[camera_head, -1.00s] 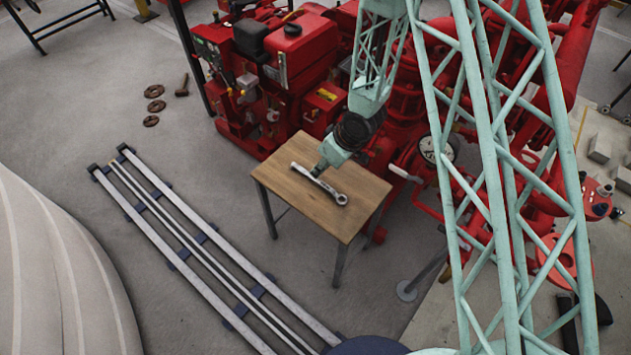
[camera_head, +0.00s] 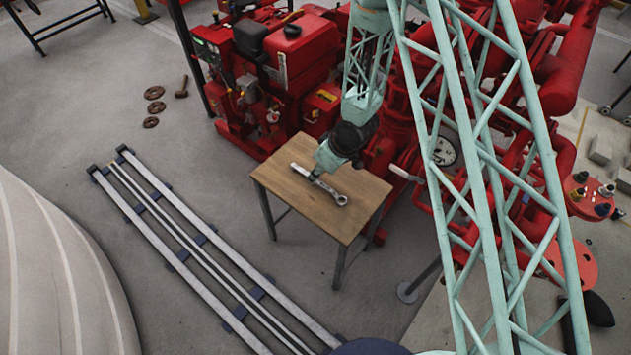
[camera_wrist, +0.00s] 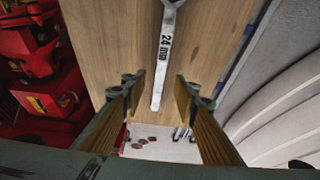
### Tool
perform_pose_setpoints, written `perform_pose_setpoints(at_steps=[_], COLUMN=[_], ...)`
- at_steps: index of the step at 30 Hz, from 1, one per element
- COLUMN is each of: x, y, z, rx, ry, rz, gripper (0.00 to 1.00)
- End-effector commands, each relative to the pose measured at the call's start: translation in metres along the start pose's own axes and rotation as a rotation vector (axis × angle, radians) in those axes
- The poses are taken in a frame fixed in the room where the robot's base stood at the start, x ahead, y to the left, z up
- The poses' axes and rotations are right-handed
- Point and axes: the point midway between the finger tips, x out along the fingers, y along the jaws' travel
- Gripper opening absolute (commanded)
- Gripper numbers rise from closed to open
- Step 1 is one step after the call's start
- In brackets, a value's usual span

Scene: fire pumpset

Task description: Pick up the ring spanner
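The ring spanner (camera_head: 329,190) is a silver-grey bar with a ring end, lying flat and diagonally on a small wooden table (camera_head: 278,181). In the wrist view the spanner (camera_wrist: 166,50) shows as a shaft marked 24 mm, running away up the picture. My gripper (camera_head: 313,178) is at the middle of the shaft in the head view. In the wrist view my gripper (camera_wrist: 157,88) is open, one finger on each side of the shaft, with gaps to both. Its fingertips look close to the tabletop; whether they touch it I cannot tell.
The red pumpset engine (camera_head: 292,60) stands right behind the table, with red pipework to the right. Floor rails (camera_head: 200,240) run at the left. The tabletop around the spanner is clear.

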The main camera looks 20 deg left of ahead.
Motion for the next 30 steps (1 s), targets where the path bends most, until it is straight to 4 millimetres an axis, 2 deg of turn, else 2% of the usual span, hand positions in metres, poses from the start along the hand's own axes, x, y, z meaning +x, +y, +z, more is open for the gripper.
perform_pose_setpoints(at_steps=[9,15,30], x=[0.032,0.046,0.048], y=[-0.001,0.000,0.000], z=[-0.001,-0.001,-0.001], rx=[-0.001,0.000,0.000], ry=[-0.001,0.000,0.000], rz=[-0.001,0.000,0.000], gripper=[0.27,0.27,0.27])
